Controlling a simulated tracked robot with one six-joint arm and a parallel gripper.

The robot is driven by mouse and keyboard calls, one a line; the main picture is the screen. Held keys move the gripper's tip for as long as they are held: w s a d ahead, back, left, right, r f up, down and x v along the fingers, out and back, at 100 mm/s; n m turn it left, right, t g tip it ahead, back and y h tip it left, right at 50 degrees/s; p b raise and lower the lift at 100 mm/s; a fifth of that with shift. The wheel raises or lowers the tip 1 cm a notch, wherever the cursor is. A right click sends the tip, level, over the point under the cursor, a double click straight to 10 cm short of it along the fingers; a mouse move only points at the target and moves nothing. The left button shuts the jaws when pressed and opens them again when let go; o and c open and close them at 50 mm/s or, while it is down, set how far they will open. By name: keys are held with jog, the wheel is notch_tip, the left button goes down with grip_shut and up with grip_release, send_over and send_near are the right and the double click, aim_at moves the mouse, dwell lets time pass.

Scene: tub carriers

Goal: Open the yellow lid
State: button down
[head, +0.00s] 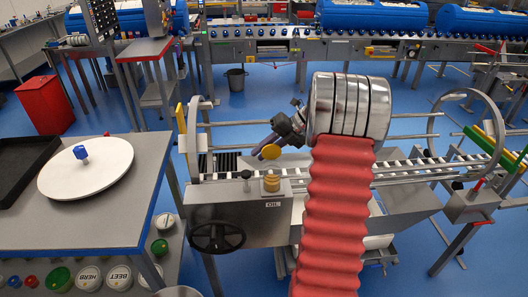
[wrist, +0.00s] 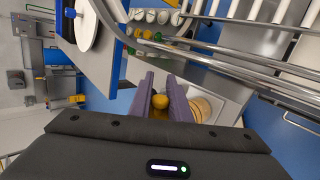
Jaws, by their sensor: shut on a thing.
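The yellow lid (head: 271,152) is a small round piece at the tips of my gripper (head: 263,150). It shows above a stepped brass-coloured cup (head: 271,184) on the grey box marked OIL, with a gap between them in the head view. In the wrist view the yellow lid (wrist: 160,103) sits between the two purple fingers of my gripper (wrist: 160,98), which are shut on it. My gripper reaches down and to the left from my arm. The lid's hinge or underside cannot be made out.
A black knob (head: 246,175) stands left of the cup, and a black handwheel (head: 216,236) is on the box front. A roller conveyor rail (head: 410,172) runs behind. At left, a grey table (head: 120,215) carries a white disc (head: 85,167) with a blue knob.

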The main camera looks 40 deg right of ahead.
jog(key=shift+f+m+g+y, duration=0.4)
jog(key=shift+f+g+y, duration=0.1)
jog(key=shift+g, duration=0.1)
jog(key=c, duration=1.7)
grip_release()
jog(key=shift+r, duration=0.1)
jog(key=shift+r, duration=0.1)
jog(key=shift+d+r, duration=0.35)
jog(key=v, duration=1.2)
jog(key=shift+s+d+r, duration=0.2)
jog(key=shift+s+d, duration=0.05)
